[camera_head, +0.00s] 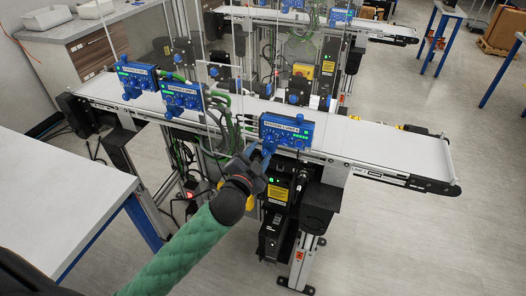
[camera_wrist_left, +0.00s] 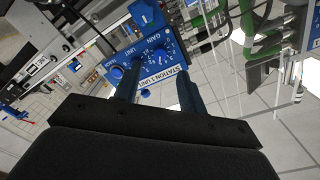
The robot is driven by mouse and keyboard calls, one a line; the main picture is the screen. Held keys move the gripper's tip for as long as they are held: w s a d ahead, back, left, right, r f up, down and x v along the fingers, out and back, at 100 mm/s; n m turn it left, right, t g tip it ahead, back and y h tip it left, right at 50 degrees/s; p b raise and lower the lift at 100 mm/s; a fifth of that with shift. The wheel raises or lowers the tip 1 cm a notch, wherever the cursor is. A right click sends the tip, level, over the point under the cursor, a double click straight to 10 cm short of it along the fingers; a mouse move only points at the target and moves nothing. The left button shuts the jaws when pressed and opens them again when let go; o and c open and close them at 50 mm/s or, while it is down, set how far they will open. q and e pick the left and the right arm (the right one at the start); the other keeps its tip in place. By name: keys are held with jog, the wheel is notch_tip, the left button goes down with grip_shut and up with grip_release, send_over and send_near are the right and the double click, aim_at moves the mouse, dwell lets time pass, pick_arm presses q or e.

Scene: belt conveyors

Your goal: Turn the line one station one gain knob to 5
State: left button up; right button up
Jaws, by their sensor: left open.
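A blue control box (camera_head: 287,130) with a white label strip stands on the near conveyor's front edge. In the left wrist view its panel (camera_wrist_left: 164,66) appears tilted, with "STATION 1 UNIT" and "GAIN" lettering. A small blue knob (camera_wrist_left: 158,55) with dial marks sits under the "GAIN" lettering, between my fingers in the picture. My left gripper (camera_wrist_left: 158,74) is open, its two dark fingers apart at the panel. In the head view the left gripper (camera_head: 268,152) is at the box's lower left. I cannot tell whether a finger touches the knob, or its setting. The right gripper is not in view.
Two similar blue boxes (camera_head: 182,97) (camera_head: 135,75) stand further left along the same conveyor (camera_head: 385,148). Green cables (camera_head: 228,130) and clear panels are behind my gripper. A white table (camera_head: 60,195) is at the left. Open floor (camera_head: 420,240) lies at the right.

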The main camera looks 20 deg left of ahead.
pick_arm(q)
jog(key=shift+s, duration=1.05)
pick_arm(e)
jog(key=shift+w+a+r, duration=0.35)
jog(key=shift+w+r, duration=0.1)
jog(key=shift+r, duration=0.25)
pick_arm(q)
jog(key=shift+a, duration=0.1)
